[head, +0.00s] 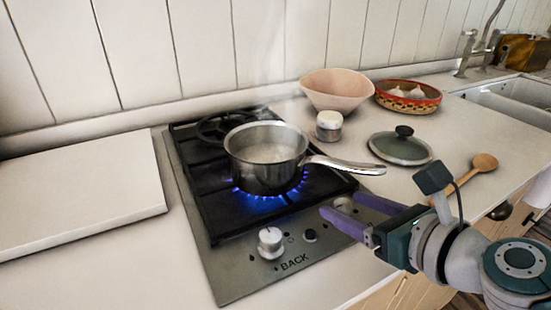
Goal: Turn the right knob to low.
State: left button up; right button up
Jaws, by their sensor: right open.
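The right knob (343,204) is a pale knob at the right front of the steel hob (235,283), partly hidden by my right gripper. My right gripper (339,203) has purple fingers, is open, and reaches in from the right. Its fingertips appear on either side of the knob; I cannot tell whether they touch it. The knob's pointer is hidden, so its setting cannot be read. The left knob (270,242) is silver and white, above the word BACK. A blue flame (258,200) burns under a steel saucepan (264,175). My left gripper is not in view.
The saucepan's handle (345,165) sticks out right, above my fingers. A lid (400,148), a wooden spoon (475,164), a white-topped jar (329,125), a pink bowl (336,88) and a garlic bowl (408,96) stand right. A pale board (75,190) lies left.

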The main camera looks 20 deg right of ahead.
jog(key=shift+w+f, duration=0.1)
jog(key=shift+w, duration=0.1)
jog(key=shift+c, duration=0.2)
grip_shut()
